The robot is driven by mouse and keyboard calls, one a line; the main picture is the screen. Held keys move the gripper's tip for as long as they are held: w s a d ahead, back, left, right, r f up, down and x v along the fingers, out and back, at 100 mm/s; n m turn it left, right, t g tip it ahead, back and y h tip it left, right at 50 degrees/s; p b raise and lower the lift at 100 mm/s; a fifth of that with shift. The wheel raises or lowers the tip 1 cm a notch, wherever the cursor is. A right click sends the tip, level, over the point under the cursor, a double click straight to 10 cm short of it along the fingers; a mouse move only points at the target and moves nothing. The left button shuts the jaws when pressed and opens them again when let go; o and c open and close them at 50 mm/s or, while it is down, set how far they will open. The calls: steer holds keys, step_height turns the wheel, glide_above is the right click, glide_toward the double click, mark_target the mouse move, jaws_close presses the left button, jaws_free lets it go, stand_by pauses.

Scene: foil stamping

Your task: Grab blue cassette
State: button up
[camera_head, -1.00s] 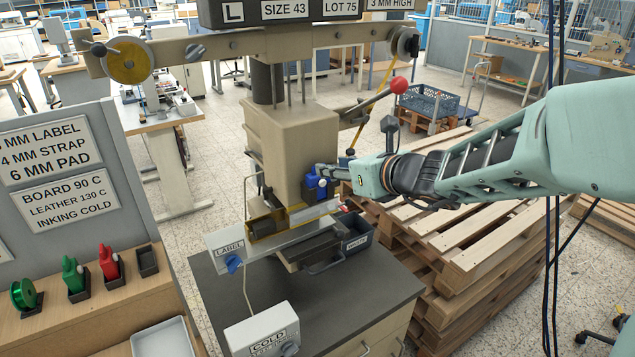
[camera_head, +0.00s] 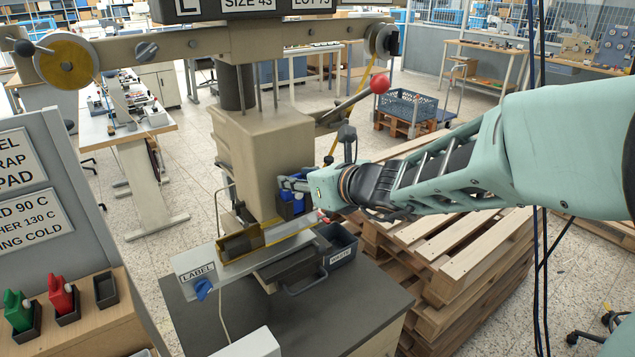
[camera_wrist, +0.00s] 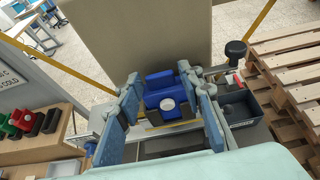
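The blue cassette (camera_head: 291,206) is at the right side of the press's beige body, just above the platen. In the wrist view the cassette (camera_wrist: 166,92) has a pale round knob facing me and lies between the fingertips. My gripper (camera_head: 292,184) reaches in from the right. In the wrist view my gripper (camera_wrist: 165,88) is open, one blue-padded finger on each side of the cassette. A narrow gap seems to show at the left finger; contact at the right finger is unclear. The head view partly hides the cassette behind the gripper.
The press body (camera_head: 262,150) stands close behind the cassette, with a red-knobbed lever (camera_head: 379,83) above the arm. A waste bin (camera_head: 342,247) sits below right. Stacked pallets (camera_head: 470,245) lie under my arm. Green (camera_head: 17,311) and red (camera_head: 61,297) cassettes stand at the left.

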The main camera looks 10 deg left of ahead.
steer(key=shift+c, duration=0.2)
jaws_close()
steer(key=shift+r, duration=0.15)
